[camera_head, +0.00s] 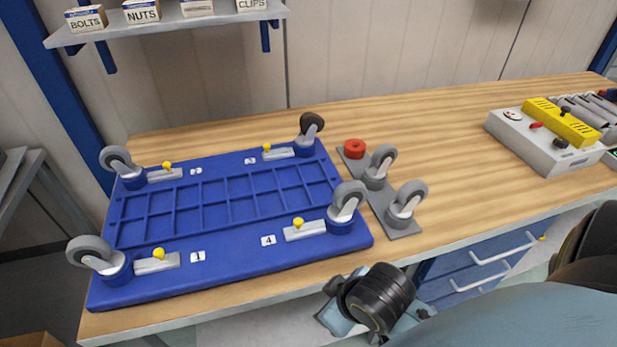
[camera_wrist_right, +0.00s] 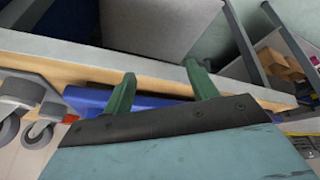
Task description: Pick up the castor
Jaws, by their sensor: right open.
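Grey-wheeled castors stand on the grey plate (camera_head: 403,232) on the bench: one further back (camera_head: 380,162) and one nearer the front (camera_head: 410,198). A castor also stands at each corner of the blue board: front left (camera_head: 90,248), back left (camera_head: 117,160), front right (camera_head: 348,197) and back right, with a darker wheel (camera_head: 311,125). Castors also show at the left of the right wrist view (camera_wrist_right: 40,122). My right gripper (camera_wrist_right: 161,75) is open, its green fingers apart and nothing between them. In the head view its wrist is by the bench's front edge. My left gripper is out of view.
The blue board (camera_head: 225,265) has yellow-knobbed clamps. A red round part (camera_head: 354,148) sits at the grey plate's back end. A control box (camera_head: 545,140) stands at the right. A shelf (camera_head: 170,32) with labelled boxes hangs behind. The bench between plate and control box is clear.

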